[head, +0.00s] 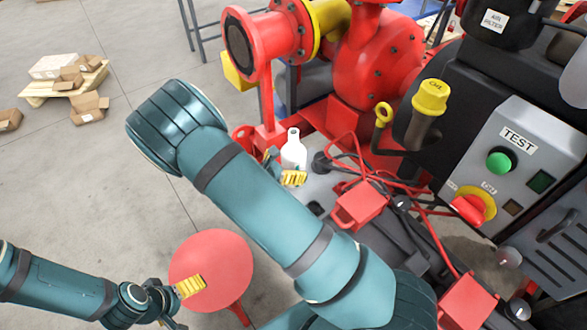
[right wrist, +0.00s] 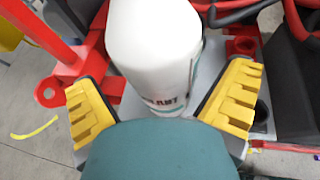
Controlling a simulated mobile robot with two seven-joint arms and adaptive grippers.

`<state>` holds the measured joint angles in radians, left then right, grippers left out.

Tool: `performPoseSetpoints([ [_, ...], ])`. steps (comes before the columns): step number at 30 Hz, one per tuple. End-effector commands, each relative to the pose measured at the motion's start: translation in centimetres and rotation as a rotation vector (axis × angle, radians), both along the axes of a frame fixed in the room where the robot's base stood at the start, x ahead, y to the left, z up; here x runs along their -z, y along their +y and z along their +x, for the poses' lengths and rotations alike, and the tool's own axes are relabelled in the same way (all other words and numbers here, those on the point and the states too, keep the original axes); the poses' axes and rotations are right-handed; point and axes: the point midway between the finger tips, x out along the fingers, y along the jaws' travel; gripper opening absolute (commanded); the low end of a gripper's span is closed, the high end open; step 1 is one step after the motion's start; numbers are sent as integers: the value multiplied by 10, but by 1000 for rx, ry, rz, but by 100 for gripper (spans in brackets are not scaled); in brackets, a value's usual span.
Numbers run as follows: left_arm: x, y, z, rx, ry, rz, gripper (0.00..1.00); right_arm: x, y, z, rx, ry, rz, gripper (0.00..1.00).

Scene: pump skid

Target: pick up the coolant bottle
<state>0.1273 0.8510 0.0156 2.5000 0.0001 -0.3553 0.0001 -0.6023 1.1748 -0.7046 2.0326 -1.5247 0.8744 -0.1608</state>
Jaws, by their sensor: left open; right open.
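The coolant bottle (head: 293,155) is white and stands upright on the grey skid deck, just beyond my right forearm. My right gripper (head: 286,174) is at the bottle, partly hidden behind my arm. In the right wrist view, the open yellow fingers (right wrist: 163,104) are spread to either side of the bottle, with gaps visible; contact cannot be seen. My left gripper (head: 190,287) is open and appears empty over the red round stool top.
The red round top (head: 212,268) is at lower left. Red cables and clamps (head: 360,203) lie right of the bottle. The red pump (head: 375,60) rises behind, and the grey TEST panel (head: 517,160) stands right. Boxes on a pallet (head: 65,80) are far left; open floor lies between.

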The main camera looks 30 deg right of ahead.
Motion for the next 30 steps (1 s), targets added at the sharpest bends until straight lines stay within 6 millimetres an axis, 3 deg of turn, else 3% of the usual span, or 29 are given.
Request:
performPoseSetpoints([
  [6,8,0,2,-1,-4,0,100,11,-24,7,0,-1,-1,100],
  [12,7,0,2,-1,-4,0,100,10,-25,7,-1,-2,-1,100],
  [14,7,0,1,-1,-4,0,100,10,-25,7,-1,-2,-1,82],
  [18,7,0,1,-1,-4,0,100,10,-25,7,-1,-2,-1,33],
  [30,7,0,1,-1,-3,0,100,8,-25,8,0,-3,-2,30],
])
